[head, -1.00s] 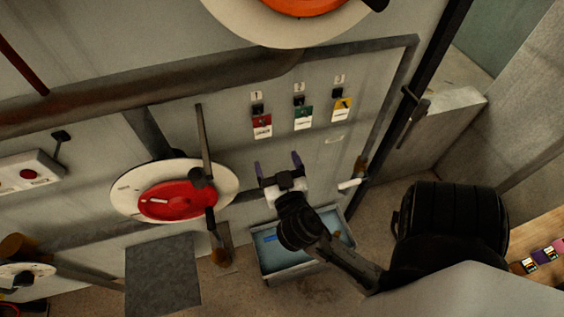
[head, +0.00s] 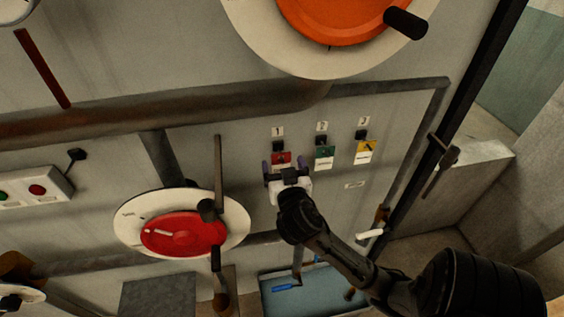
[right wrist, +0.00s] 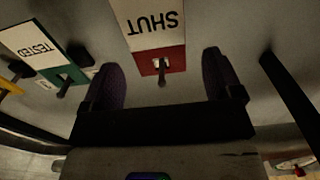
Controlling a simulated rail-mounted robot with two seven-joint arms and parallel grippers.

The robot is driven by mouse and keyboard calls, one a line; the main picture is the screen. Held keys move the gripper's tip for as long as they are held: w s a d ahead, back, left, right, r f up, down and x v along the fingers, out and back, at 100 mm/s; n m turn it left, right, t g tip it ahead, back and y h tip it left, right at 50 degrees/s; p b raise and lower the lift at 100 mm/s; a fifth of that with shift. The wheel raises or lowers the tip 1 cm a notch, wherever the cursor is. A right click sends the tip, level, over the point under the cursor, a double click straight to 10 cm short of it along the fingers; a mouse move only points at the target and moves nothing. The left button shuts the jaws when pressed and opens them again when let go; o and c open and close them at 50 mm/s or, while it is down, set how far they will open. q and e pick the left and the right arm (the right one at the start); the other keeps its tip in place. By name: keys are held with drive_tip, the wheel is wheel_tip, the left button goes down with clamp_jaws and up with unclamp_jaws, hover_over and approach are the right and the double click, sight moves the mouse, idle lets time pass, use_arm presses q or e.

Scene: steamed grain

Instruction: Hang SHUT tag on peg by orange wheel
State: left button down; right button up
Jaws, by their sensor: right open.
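The SHUT tag (right wrist: 155,30), red and white, hangs on a peg under the number 1; in the head view it is the red tag (head: 281,157). My right gripper (right wrist: 163,85) is open, its two purple-padded fingers on either side of the tag's red end and peg; I cannot tell how close they are in depth. It also shows in the head view (head: 285,166), covering the tag's lower part. The orange wheel (head: 345,18) is at the top of the head view, on a cream disc. My left gripper is not in view.
The green TESTED tag (head: 325,155) and a yellow tag (head: 366,147) hang to the right of the red one. A red wheel (head: 183,234) with an upright lever is at lower left. A pipe (head: 200,118) crosses the wall above. A blue tray (head: 305,292) stands below.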

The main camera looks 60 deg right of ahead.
drive_tip(key=shift+x, duration=0.9)
drive_tip(key=shift+d, duration=0.1)
drive_tip(key=shift+c, duration=0.3)
drive_tip(key=c, duration=0.9)
drive_tip(key=o, duration=0.7)
drive_tip(key=shift+c, duration=0.2)
drive_tip(key=o, duration=0.3)
drive_tip(key=c, duration=1)
